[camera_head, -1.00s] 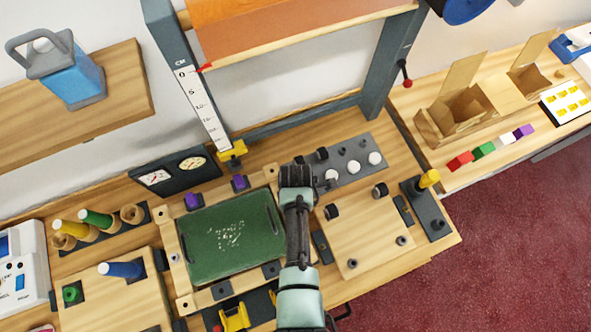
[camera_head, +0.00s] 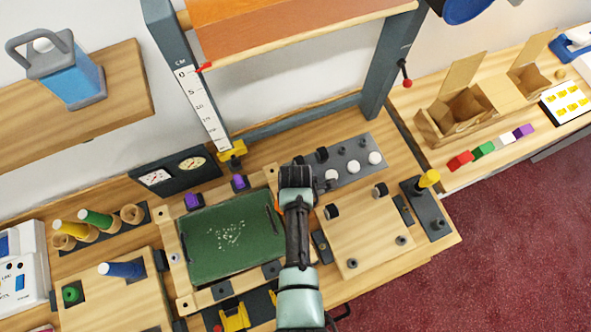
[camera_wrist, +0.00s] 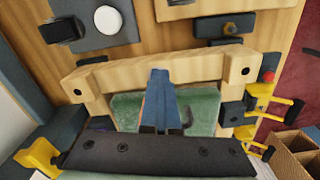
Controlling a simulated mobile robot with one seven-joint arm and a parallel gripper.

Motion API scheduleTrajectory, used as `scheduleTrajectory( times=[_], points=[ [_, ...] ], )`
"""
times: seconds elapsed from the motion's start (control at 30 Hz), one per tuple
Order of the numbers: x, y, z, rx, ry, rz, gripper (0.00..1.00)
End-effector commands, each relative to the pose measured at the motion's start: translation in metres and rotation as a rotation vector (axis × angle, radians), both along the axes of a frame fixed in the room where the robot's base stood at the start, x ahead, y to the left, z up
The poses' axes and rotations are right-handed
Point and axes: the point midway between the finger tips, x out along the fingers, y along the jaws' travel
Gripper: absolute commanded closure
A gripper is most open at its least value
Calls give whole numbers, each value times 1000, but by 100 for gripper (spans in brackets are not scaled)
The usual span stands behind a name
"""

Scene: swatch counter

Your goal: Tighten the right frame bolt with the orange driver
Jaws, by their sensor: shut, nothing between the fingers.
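The green board (camera_head: 232,238) lies in a light wooden frame (camera_head: 172,236). A small orange patch (camera_head: 281,196) shows beside my gripper. I cannot tell whether it is the orange driver; no whole orange driver shows.
A rack at left holds yellow (camera_head: 68,230) and green (camera_head: 97,219) handles beside an empty ring (camera_head: 132,213). A blue handle (camera_head: 120,269) lies nearer. Right of the frame are a wooden board (camera_head: 368,232), a grey button plate (camera_head: 352,157) and a yellow-handled block (camera_head: 428,208).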

Motion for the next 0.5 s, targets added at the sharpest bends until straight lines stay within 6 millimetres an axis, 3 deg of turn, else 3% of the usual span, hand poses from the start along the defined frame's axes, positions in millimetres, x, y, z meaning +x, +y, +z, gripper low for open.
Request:
scheduleTrajectory(
  times=[0.5],
  points=[
    [1, 0, 8, 1, -2, 1, 100]
  ],
)
